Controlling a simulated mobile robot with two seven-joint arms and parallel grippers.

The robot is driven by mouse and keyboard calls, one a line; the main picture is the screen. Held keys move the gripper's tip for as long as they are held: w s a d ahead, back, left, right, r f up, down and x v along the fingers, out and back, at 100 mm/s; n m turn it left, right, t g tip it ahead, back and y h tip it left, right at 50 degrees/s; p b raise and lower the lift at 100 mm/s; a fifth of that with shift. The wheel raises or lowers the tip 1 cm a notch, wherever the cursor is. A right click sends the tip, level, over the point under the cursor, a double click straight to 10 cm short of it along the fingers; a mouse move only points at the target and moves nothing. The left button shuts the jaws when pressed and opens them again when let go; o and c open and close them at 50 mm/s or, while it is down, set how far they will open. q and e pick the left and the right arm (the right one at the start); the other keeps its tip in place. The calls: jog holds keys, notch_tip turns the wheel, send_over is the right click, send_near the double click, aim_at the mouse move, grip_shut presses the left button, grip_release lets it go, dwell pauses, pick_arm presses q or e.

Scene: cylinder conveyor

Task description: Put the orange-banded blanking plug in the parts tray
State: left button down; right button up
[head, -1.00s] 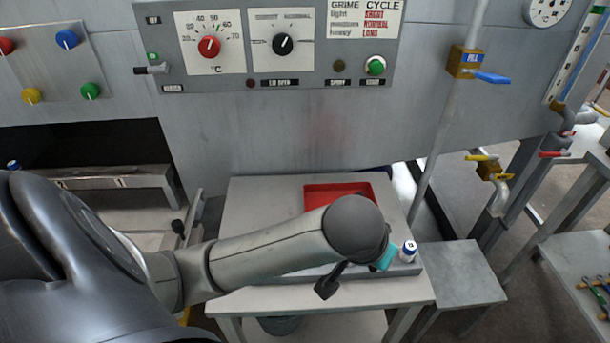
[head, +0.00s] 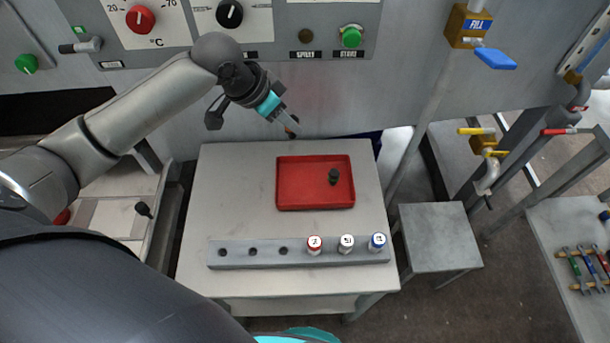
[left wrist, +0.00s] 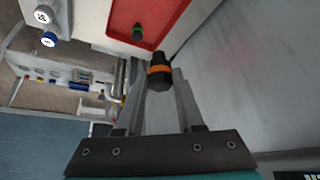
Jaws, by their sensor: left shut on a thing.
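The orange-banded blanking plug (left wrist: 159,73) is black with an orange ring. My left gripper (left wrist: 158,88) is shut on it, with the plug between the fingertips. In the head view the left gripper (head: 286,121) is above the table's back edge, behind and left of the parts tray, and the plug (head: 292,128) is small and partly hidden at its tips. The red parts tray (head: 290,200) lies on the table, and its red edge shows in the left wrist view (left wrist: 178,25). My right gripper is not in view.
A dark plug (head: 333,177) is in the tray; it looks green-banded in the left wrist view (left wrist: 138,32). A grey rack (head: 232,262) at the table's front holds red-, white- and blue-topped cylinders. The panel wall is close behind the gripper. The tray's left half is clear.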

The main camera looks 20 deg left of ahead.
pick_arm(q)
jog(key=shift+f+b, duration=2.05)
jog(key=shift+f, duration=7.5)
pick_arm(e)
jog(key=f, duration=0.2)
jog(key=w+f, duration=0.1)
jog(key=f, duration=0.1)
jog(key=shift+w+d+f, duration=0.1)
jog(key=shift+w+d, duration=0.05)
pick_arm(q)
jog(key=c, duration=0.5)
grip_release()
jog(key=shift+c, duration=0.2)
